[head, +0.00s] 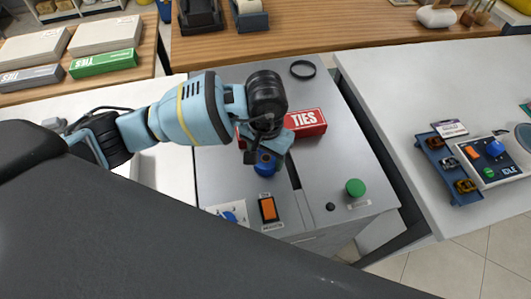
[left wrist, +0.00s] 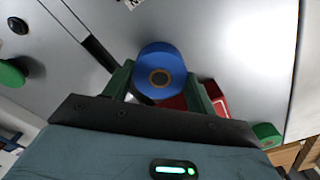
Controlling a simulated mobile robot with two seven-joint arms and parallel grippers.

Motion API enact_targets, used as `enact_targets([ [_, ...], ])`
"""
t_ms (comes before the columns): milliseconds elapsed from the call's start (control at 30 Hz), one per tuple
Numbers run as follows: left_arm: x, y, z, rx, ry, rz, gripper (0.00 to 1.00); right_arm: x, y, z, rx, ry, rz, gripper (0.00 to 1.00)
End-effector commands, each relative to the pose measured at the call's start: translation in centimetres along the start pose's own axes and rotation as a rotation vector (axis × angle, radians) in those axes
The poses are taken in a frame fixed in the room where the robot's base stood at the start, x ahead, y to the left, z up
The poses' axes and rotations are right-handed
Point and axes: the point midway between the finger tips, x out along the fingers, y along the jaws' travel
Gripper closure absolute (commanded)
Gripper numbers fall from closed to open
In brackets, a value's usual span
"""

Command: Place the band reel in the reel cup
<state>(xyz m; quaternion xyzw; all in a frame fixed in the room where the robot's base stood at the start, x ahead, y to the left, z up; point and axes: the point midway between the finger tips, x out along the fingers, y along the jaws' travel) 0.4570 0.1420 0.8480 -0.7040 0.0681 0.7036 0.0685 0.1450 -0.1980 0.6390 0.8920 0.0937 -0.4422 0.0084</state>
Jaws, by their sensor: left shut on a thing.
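The blue band reel (head: 265,163) is in the jaws of my left gripper (head: 268,148), over the grey machine top (head: 330,155). In the left wrist view the reel (left wrist: 160,62) shows its round face and brown core, with a green-grey finger of the left gripper (left wrist: 160,88) on either side. I cannot tell whether the reel touches the surface below. A flat black ring (head: 303,69) lies at the back of the machine top; I cannot tell whether it is the reel cup. My right gripper is not in view.
A red TIES box (head: 305,122) stands right beside the gripper. A dark slot (head: 293,175), an orange switch (head: 268,209), a blue dial (head: 230,214) and a green button (head: 355,187) are nearer the front. The machine top between the ring and the red box is clear.

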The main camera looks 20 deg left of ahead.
Motion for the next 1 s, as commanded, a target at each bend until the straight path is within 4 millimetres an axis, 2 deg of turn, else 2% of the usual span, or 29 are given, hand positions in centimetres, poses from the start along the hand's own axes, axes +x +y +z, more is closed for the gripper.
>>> enact_targets([
  [300,0.5,0.0,0.0,0.000,-0.002,0.000,0.67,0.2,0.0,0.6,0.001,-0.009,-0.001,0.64],
  [333,0.4,0.0,0.0,0.000,-0.002,0.000,0.41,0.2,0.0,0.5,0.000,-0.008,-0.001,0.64],
  [500,0.3,0.0,0.0,-0.001,0.000,0.000,0.22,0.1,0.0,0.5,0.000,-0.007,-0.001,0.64],
  [800,0.1,0.0,0.0,-0.001,0.001,0.000,0.22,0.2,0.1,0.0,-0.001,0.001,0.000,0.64],
  [1000,-2.1,0.0,-0.1,0.000,0.005,0.000,0.22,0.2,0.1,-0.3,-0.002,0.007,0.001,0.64],
])
